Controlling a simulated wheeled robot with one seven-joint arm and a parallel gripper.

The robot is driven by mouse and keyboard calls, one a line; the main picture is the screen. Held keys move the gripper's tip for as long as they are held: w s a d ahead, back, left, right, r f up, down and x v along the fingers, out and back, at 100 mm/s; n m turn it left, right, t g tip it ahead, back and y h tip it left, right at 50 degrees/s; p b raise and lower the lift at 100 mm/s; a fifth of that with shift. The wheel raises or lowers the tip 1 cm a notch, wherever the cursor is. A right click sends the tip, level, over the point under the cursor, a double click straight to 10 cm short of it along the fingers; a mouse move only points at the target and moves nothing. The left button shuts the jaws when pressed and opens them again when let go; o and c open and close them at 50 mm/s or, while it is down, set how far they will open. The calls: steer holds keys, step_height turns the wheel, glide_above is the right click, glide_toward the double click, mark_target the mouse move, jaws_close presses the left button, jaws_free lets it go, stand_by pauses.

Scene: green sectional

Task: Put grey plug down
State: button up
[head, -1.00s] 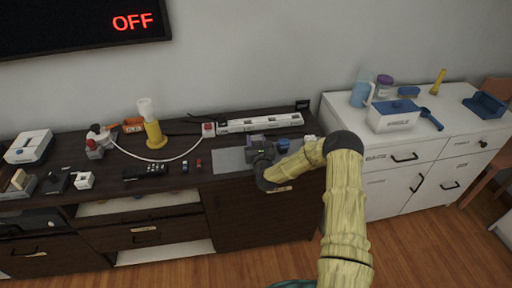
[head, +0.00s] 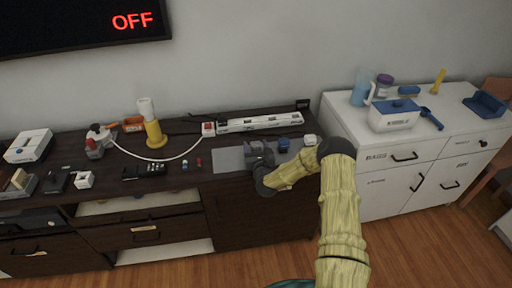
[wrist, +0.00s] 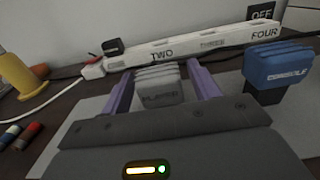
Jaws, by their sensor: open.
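The grey plug (wrist: 158,90), marked PLAYER, is between the two purple fingers of my gripper (wrist: 161,72) in the wrist view. The fingers are apart, with a gap showing on each side of the plug. Its lower part is hidden behind the gripper body, so I cannot see its contact with the grey mat (wrist: 97,106). In the head view my gripper (head: 259,158) is over the mat (head: 229,159) at the cabinet's right end, and the plug is hard to make out there.
A blue plug (wrist: 277,66), marked CONSOLE, stands right of the grey plug. A white plug (head: 309,140) is farther right. The white power strip (head: 262,123) lies behind, along the wall. Small red and blue items (wrist: 21,137) lie left of the mat.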

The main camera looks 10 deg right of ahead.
steer(key=shift+r, duration=0.2)
steer(key=shift+s+f, duration=0.15)
steer(key=shift+s, duration=0.15)
steer(key=s, duration=1.1)
steer(key=shift+s+b, duration=0.25)
steer(key=shift+b, duration=0.2)
